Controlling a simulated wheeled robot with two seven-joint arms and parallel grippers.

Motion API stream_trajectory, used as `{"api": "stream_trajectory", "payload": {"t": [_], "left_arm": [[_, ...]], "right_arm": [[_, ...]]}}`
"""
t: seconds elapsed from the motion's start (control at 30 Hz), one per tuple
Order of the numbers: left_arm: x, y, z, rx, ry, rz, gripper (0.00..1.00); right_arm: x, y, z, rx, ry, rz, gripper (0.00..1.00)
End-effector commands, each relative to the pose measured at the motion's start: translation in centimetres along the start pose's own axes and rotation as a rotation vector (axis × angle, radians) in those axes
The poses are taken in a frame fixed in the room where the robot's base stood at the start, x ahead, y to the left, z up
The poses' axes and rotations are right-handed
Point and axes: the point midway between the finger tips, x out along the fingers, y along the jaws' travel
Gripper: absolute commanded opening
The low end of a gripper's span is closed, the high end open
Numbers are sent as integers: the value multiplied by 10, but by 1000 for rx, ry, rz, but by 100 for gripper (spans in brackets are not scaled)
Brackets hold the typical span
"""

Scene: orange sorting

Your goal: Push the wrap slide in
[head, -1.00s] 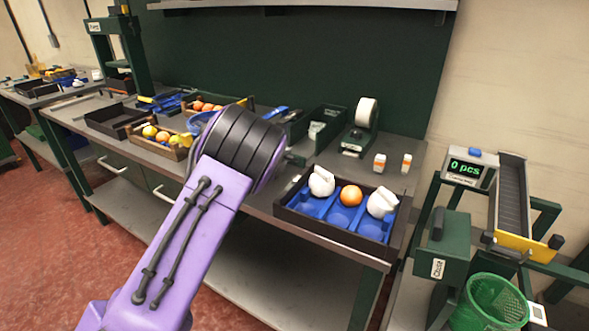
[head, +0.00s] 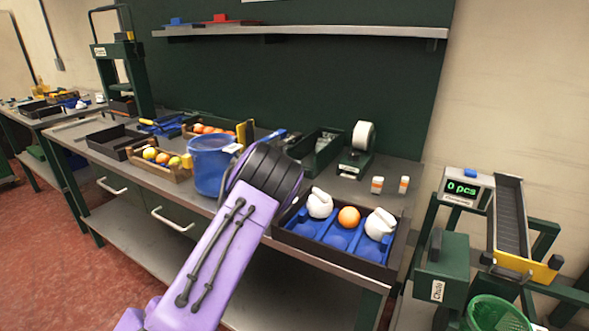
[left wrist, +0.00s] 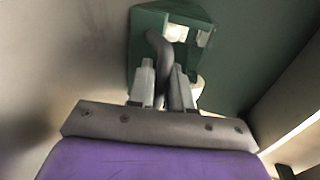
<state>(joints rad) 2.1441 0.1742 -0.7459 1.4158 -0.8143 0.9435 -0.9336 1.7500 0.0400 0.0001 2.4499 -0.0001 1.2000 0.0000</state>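My left arm reaches over the bench edge in the head view, and its dark wrist (head: 262,178) hides the gripper. In the left wrist view the two left gripper fingers (left wrist: 163,88) stand close together. A dark curved handle (left wrist: 160,48) shows in line with the gap between them; I cannot tell whether they grip it. Behind it is a green holder (left wrist: 145,35) with white patches, perhaps the wrap slide's unit. It seems to be the green tray (head: 322,160) left of the tape dispenser (head: 360,152). The right gripper is not in view.
A blue bucket (head: 208,172) stands just left of my wrist. A dark crate (head: 333,256) with blue compartments holds an orange between two white wrapped items, right of my arm. A shelf (head: 310,33) spans the wall above.

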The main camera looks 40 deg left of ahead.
Motion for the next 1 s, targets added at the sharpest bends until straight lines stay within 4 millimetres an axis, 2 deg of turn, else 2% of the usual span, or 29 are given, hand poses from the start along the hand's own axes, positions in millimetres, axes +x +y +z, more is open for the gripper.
{"api": "stream_trajectory", "payload": {"t": [0.03, 0.07, 0.87, 1.0], "left_arm": [[1, -6, -1, 0, 2, -12, 32], [1, -6, -1, 0, 2, -12, 35], [0, -3, 0, 0, 1, -5, 35], [-6, -2, -1, 0, 1, -5, 35]], "right_arm": [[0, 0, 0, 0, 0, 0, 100], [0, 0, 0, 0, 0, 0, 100], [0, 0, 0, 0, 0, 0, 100], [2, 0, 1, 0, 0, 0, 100]]}}
